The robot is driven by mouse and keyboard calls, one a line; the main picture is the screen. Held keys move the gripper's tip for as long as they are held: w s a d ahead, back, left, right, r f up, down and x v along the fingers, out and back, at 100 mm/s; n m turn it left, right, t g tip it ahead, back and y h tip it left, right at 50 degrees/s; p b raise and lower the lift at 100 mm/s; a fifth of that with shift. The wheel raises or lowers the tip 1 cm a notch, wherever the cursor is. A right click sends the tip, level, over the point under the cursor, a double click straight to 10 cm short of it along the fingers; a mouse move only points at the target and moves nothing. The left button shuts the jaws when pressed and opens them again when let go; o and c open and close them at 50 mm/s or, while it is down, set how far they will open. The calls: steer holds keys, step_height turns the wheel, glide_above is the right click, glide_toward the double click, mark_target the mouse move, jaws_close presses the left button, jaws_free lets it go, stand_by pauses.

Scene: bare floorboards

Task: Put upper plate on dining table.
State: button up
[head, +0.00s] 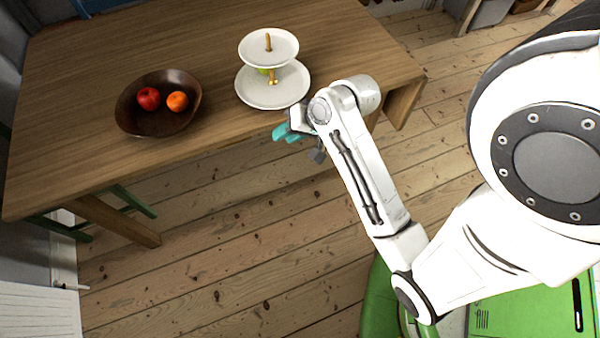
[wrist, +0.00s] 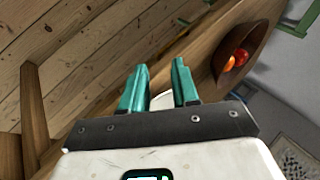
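The upper plate (head: 285,43) is a small white round plate on top of a two-tier stand with a wooden post. The larger white lower plate (head: 290,92) is beneath it. The stand is on the brown wooden dining table (head: 180,50), near its front edge. My gripper (head: 285,133) is just off the front edge, below the stand in the picture. In the wrist view my gripper's teal fingers (wrist: 160,68) are apart, with nothing seen held. The upper plate cannot be made out clearly in the wrist view.
A dark wooden bowl (head: 130,115) with a red fruit (head: 149,98) and an orange fruit (head: 177,101) stands left of the stand. Something green shows between the two plates. The tabletop behind and left is clear. A green stool (head: 130,200) is under the table.

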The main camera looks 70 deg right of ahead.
steer(key=s+a+f+n+g, duration=0.3)
steer(key=a+n, duration=0.3)
steer(key=s+a+f+n+g, duration=0.3)
steer(key=s+a+n, duration=0.1)
steer(key=a+n, duration=0.2)
steer(key=shift+a+n+g, duration=0.3)
steer(key=shift+a+g, duration=0.1)
steer(key=shift+a, duration=0.3)
stand_by(0.7)
